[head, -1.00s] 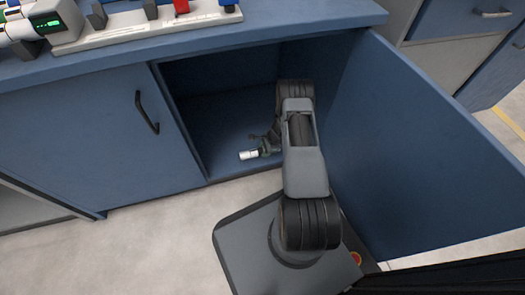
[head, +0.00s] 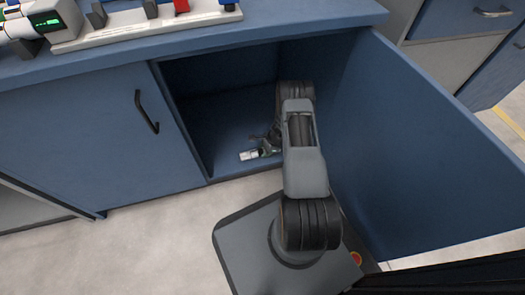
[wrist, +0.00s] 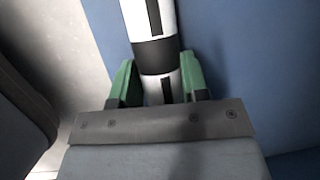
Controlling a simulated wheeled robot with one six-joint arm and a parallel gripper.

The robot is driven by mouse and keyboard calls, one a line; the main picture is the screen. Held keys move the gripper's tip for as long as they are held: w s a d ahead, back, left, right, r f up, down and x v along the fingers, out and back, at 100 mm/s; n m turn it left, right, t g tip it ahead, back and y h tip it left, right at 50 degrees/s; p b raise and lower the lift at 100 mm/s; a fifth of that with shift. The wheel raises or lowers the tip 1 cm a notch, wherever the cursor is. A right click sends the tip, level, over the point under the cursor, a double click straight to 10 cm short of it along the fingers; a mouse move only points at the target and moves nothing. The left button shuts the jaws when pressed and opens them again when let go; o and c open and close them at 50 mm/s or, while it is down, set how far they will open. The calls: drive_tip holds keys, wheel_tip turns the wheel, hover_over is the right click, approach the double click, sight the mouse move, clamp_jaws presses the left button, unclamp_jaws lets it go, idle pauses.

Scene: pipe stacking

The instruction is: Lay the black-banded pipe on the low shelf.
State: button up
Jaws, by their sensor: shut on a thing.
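The black-banded pipe is white with a broad black band and dark marks. In the wrist view the pipe (wrist: 138,22) runs up and away between the green fingers of my gripper (wrist: 158,75), which is shut on it. In the head view a short white end of the pipe (head: 249,155) shows inside the open cabinet. My gripper (head: 266,149) is partly hidden behind my arm there. The low shelf (head: 222,120) is the blue cabinet floor under the pipe. I cannot tell whether the pipe touches it.
The open blue door (head: 430,150) stands close to the right of my arm. A closed door (head: 80,140) is on the left. The counter (head: 200,52) overhangs the opening and carries a rack (head: 140,30) and another pipe. The shelf left of the pipe is clear.

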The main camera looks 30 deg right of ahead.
drive_tip(key=shift+f, duration=0.2)
drive_tip(key=o, duration=1)
drive_tip(key=shift+o, duration=0.2)
drive_tip(key=p+v, duration=0.6)
drive_tip(key=v, duration=0.8)
drive_tip(key=shift+f, duration=0.1)
